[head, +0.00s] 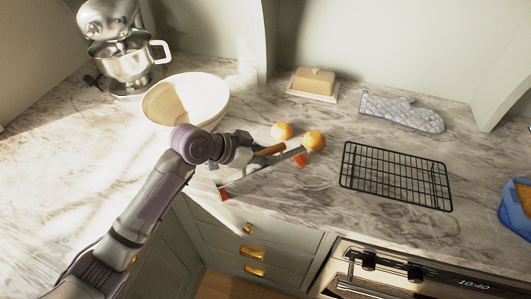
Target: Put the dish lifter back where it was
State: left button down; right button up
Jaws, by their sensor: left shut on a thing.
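My left gripper (249,155) is over the front of the marble counter, shut on a slim metallic tool that looks like the dish lifter (280,157). The tool runs from lower left to upper right, with red parts near both ends. The gripper hides part of its middle. A short brown piece shows beside the gripper; I cannot tell whether it belongs to the tool. My right gripper is not in view.
Two orange fruits (314,140) lie just beyond the tool. A white bowl (205,98) stands behind my arm. A black wire rack (396,177) lies to the right, with an oven mitt (402,111) and a butter dish (312,85) behind. A blue container (514,206) stands at far right.

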pick_arm(q)
jog(key=c, duration=0.9)
grip_release()
